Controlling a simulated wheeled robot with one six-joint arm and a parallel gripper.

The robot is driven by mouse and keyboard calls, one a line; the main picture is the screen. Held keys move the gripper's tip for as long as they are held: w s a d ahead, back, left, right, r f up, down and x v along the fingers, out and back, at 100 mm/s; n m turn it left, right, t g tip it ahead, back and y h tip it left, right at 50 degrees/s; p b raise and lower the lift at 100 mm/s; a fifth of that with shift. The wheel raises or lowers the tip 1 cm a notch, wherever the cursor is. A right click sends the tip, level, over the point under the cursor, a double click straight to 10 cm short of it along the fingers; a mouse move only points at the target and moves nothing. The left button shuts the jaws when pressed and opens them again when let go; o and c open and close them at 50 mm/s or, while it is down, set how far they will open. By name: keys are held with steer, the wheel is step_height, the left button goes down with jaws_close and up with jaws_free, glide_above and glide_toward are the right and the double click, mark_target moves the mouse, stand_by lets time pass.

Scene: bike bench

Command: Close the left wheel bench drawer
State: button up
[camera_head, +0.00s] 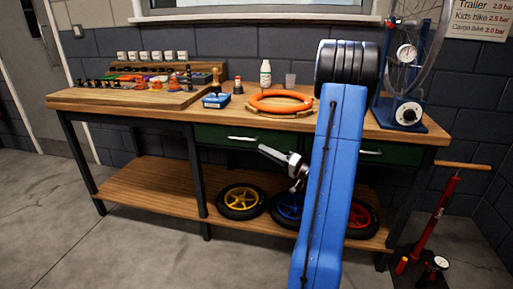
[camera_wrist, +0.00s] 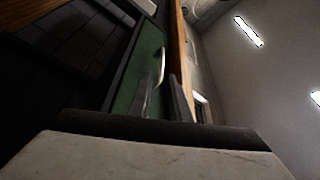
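The left drawer (camera_head: 222,134) has a green front with a pale bar handle (camera_head: 243,139) and sits under the bench top. I cannot tell for sure how far it stands out. My gripper (camera_head: 264,150) is just below and right of that handle, pointing left toward the drawer front. In the wrist view a green drawer front (camera_wrist: 133,80) fills the middle, with its handle (camera_wrist: 161,66) close to a dark finger (camera_wrist: 181,101). Contact between them cannot be made out. I see nothing held, and the finger spacing is unclear.
The right drawer (camera_head: 385,153) is partly behind my blue arm. The wooden bench top (camera_head: 225,112) holds an orange ring (camera_head: 281,101), bottles and small parts. A red pump (camera_head: 436,215) stands right. Floor in front is clear.

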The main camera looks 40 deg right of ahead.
steer(key=shift+v, duration=2.55)
steer(key=s+a+r+n+g+y, duration=0.1)
steer(key=s+a+n+g+y, duration=0.2)
steer(key=a+g, duration=0.8)
steer(key=s+a+r+n+g+y, duration=0.1)
steer(key=s+a+n+g+y, duration=0.2)
steer(key=a, duration=1.7)
steer(key=s+a+f+n+g+h, duration=0.1)
steer(key=s+a+g+h, duration=0.2)
steer(key=s, duration=0.4)
steer(key=s+a+f+n+g+h, duration=0.1)
steer(key=s+a+h, duration=0.2)
steer(key=s+h, duration=0.35)
steer(key=s+d+r+t+h, duration=0.3)
steer(key=r, duration=0.1)
steer(key=shift+d, duration=0.3)
